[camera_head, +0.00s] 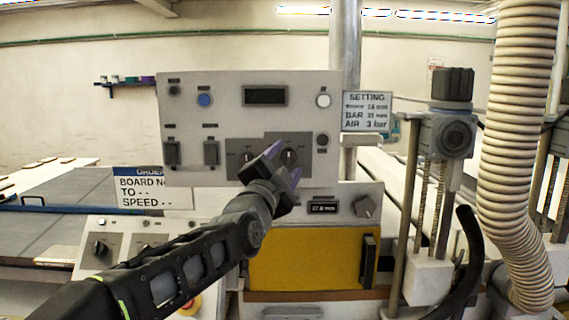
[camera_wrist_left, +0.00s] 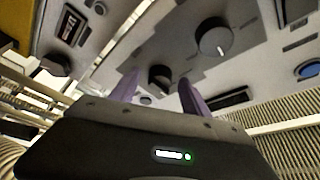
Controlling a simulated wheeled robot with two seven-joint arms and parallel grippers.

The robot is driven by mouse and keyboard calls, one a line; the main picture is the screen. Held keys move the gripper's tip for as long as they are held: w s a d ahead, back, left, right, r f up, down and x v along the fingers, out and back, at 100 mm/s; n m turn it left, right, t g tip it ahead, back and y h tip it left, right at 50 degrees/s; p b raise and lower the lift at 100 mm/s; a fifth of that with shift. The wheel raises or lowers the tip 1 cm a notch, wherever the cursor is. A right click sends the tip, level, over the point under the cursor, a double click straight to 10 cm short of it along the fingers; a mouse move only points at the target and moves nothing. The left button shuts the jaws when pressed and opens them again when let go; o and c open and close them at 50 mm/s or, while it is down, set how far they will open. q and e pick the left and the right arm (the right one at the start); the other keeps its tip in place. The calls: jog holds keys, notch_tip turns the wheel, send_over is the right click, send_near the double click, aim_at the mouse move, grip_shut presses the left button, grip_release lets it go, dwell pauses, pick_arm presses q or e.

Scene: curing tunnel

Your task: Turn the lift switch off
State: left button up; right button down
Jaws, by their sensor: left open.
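The grey control panel (camera_head: 205,109) faces me upright in the head view. Two dark rotary switches sit low on it: a left one (camera_head: 248,156) and a right one (camera_head: 289,157). Their small labels are too small to read, so I cannot tell which is the lift switch. My left gripper (camera_head: 283,164) is open in front of the right rotary switch. In the left wrist view, that switch (camera_wrist_left: 160,78) shows between the two purple fingertips (camera_wrist_left: 160,88); I cannot tell whether they touch it. The other switch (camera_wrist_left: 212,37), with a white mark, is clear of them. My right gripper is not in view.
Below the panel are a small display (camera_head: 323,208), a grey knob (camera_head: 364,206) and a yellow door (camera_head: 305,257). A ribbed hose (camera_head: 515,140) and a post with a black knob (camera_head: 452,84) stand at right. A sloped switch console (camera_head: 120,240) is at lower left.

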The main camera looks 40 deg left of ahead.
pick_arm(q)
jog(key=b+v, duration=0.2)
jog(key=v, duration=0.5)
jog(key=shift+s+b, duration=0.3)
jog(key=shift+s, duration=0.05)
jog(key=shift+d+f, duration=0.1)
jog(key=shift+d, duration=0.05)
